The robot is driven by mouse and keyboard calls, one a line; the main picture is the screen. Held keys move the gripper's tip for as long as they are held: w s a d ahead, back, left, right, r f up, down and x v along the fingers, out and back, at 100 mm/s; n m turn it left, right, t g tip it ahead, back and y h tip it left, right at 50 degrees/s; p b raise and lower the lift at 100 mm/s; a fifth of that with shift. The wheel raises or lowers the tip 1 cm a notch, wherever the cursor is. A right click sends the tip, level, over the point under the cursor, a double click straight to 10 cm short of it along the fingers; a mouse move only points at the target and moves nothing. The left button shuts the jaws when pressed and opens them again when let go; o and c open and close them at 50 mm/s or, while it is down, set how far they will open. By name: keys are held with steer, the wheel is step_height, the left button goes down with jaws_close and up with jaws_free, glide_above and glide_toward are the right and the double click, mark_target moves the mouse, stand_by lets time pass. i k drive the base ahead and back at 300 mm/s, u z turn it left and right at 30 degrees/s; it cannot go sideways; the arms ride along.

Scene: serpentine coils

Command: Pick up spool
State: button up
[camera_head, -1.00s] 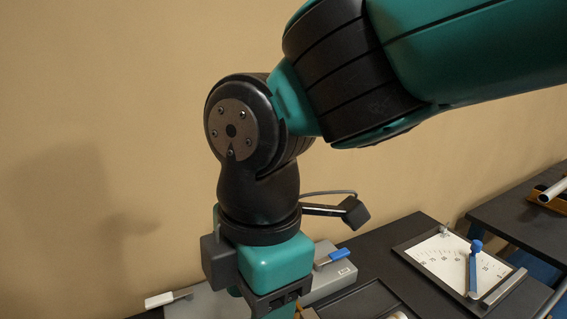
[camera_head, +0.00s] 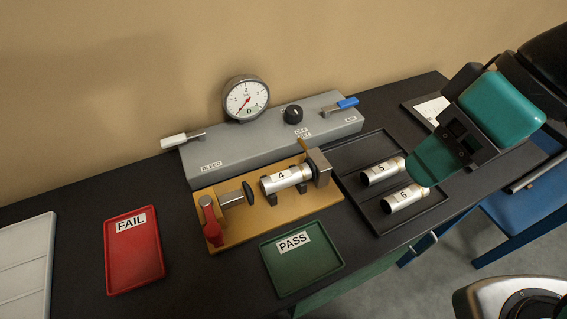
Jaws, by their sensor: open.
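Three silver cylindrical spools carry number labels. Spool 4 (camera_head: 286,179) lies in the yellow test fixture (camera_head: 262,217), at a grey end block and apart from the red-handled clamp. Spool 5 (camera_head: 381,172) and spool 6 (camera_head: 404,198) lie side by side in a black tray (camera_head: 375,217) to the right. My gripper (camera_head: 424,166) is teal, at the right, pointing down over the tray's right side. It is open, with its fingers seen edge-on and close to the right ends of spools 5 and 6 in the picture. I cannot tell whether it touches either.
A grey console with a gauge (camera_head: 246,98), a black knob (camera_head: 293,114), a white lever and a blue lever (camera_head: 347,103) stands behind the fixture. A red FAIL tray (camera_head: 134,262) and a green PASS tray (camera_head: 300,268) are empty in front. A blue chair (camera_head: 525,222) stands at right.

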mark_target(271, 184)
steer(key=z, duration=0.05)
steer(key=k, duration=1.1)
steer(key=u, duration=0.9)
steer(key=i, duration=0.75)
